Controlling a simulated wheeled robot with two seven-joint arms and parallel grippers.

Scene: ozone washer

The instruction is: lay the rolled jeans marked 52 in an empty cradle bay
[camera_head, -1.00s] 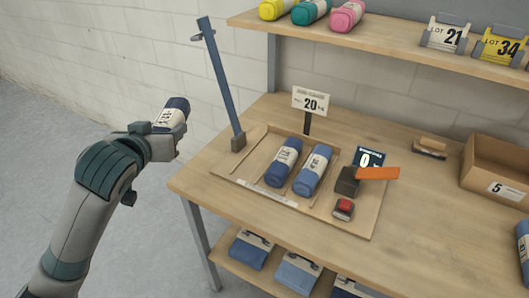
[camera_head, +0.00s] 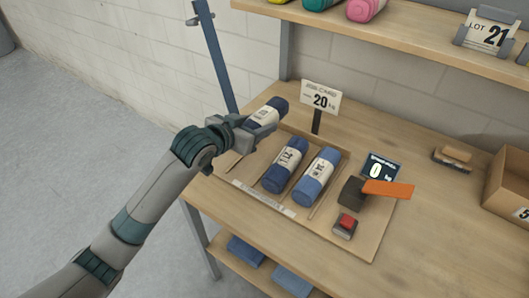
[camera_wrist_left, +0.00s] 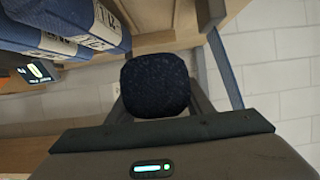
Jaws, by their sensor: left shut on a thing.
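My left gripper (camera_head: 246,131) is shut on a dark navy rolled jeans with a white label (camera_head: 274,107). The roll is above the left part of the wooden cradle tray (camera_head: 357,243); I cannot read its label. In the left wrist view the dark end of the held roll (camera_wrist_left: 155,85) shows in the jaws. Two blue rolls lie in the tray bays, a darker roll (camera_head: 273,181) and a lighter roll (camera_head: 309,192) beside it. The bay to their left is partly hidden under the gripper. My right gripper is not in view.
A job card reading 20 kg (camera_head: 320,100) stands behind the tray. A display reading 0 (camera_head: 378,171), an orange lever (camera_head: 388,189) and a red button (camera_head: 346,221) are at its right. A blue post (camera_head: 214,55) rises behind the gripper. A cardboard box (camera_head: 510,185) stands far right.

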